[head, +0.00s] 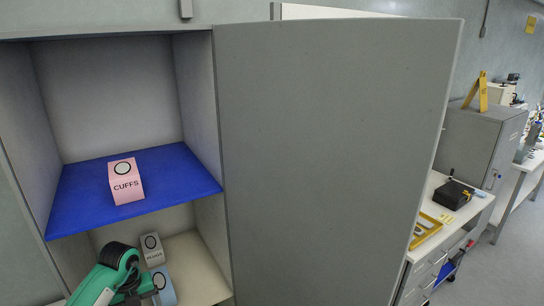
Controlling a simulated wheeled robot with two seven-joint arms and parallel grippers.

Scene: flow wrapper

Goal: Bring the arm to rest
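My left arm comes in at the bottom left of the head view, green with black joints. Its gripper end (142,290) is low in the cabinet opening, in front of or beside a light blue box (166,287). The fingers are too small and overlapped to tell whether they are open, shut or touching that box. My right arm and gripper are out of view.
An open cabinet (205,100) has a blue shelf (80,212) bearing a pink box marked CUFFS (126,184). A grey box (152,250) stands on the lower shelf (195,262). The large grey door (335,160) stands open, blocking the middle. A white counter (455,215) lies beyond.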

